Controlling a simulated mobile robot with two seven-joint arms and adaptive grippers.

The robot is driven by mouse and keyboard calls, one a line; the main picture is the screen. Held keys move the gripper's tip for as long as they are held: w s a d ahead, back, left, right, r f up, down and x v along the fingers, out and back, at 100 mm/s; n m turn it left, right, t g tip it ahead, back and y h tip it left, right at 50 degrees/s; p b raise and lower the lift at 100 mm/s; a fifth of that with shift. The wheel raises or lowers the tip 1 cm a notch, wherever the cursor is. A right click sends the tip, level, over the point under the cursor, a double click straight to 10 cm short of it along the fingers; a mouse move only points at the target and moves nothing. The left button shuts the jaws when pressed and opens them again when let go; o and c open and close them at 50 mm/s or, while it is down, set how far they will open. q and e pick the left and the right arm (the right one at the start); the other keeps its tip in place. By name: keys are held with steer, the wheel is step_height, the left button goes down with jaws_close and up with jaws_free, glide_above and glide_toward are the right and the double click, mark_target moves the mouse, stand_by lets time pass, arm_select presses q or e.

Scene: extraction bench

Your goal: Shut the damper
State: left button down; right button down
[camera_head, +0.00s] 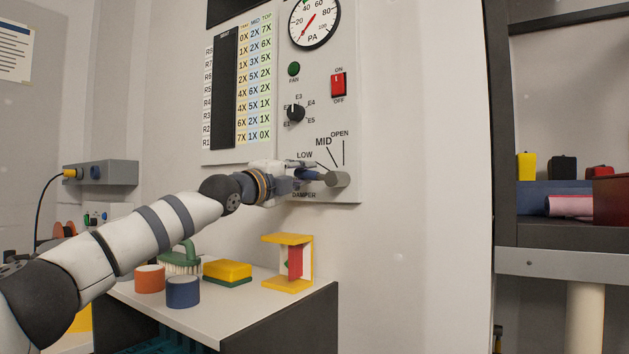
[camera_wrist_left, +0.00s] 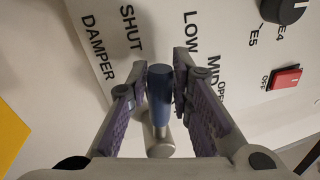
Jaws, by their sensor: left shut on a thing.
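The damper lever is a grey hub (camera_head: 338,179) with a blue handle (camera_head: 310,175), low on the wall panel. The handle points left from the hub, in the region between the LOW and SHUT marks; its exact setting I cannot tell. My left gripper (camera_head: 304,173) is at the handle and shut on it. In the left wrist view the blue handle (camera_wrist_left: 160,92) stands between the two purple-padded fingers, with the hub (camera_wrist_left: 160,150) below it. SHUT and LOW show beyond it there; the gripper hides SHUT in the head view. My right gripper is out of view.
The panel (camera_head: 345,110) also carries a red switch (camera_head: 339,84), a black knob (camera_head: 295,113) and a gauge (camera_head: 315,20). Below, a small table (camera_head: 225,312) holds cups, a brush, a sponge and a yellow stand (camera_head: 290,262). A shelf (camera_head: 560,232) is at right.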

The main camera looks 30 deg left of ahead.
arm_select(q)
steer(key=shift+w+f+n+b, duration=0.15)
steer(key=shift+f+n+b, duration=0.45)
steer(key=shift+f+b, duration=0.35)
steer(key=shift+n+y+b, duration=0.3)
steer(key=shift+n+b, duration=0.2)
steer(key=shift+b, duration=0.35)
steer(key=c, duration=1.4)
jaws_free()
steer(key=shift+r, duration=0.1)
steer(key=shift+r, duration=0.1)
steer(key=shift+s, duration=0.4)
steer(key=s, duration=0.3)
steer(key=s+f, duration=0.1)
steer(key=s, duration=0.3)
steer(key=s+f, duration=0.1)
steer(key=s, duration=0.3)
steer(key=shift+s+a+f, duration=0.1)
steer(key=shift+a+f, duration=0.1)
